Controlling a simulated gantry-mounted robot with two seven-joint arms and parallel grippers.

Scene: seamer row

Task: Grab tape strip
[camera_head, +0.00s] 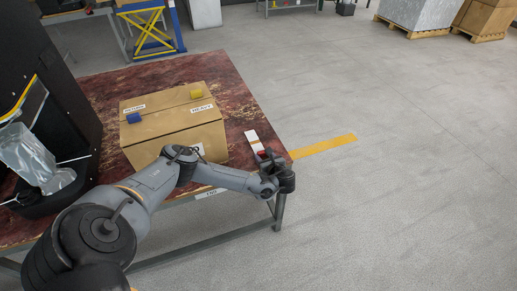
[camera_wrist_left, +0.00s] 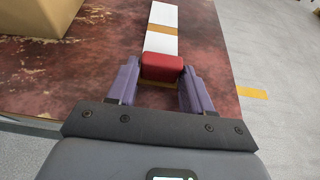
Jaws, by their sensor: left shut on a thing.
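The tape strip (camera_head: 255,141) is a narrow white strip lying near the right edge of the table. In the left wrist view the strip (camera_wrist_left: 162,15) is white with a tan band across it, and a red block (camera_wrist_left: 162,67) sits at its near end. My left gripper (camera_head: 268,158) is at the table's right front corner, over the near end of the strip. In the left wrist view its two purple fingers (camera_wrist_left: 160,74) are shut on the red block, one on each side. My right gripper is not in view.
A closed cardboard box (camera_head: 172,125) with a blue and a yellow piece on top stands left of the strip on the reddish table (camera_head: 205,68). A black machine (camera_head: 70,100) stands at the left. A yellow floor stripe (camera_head: 323,146) lies right of the table; the floor there is clear.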

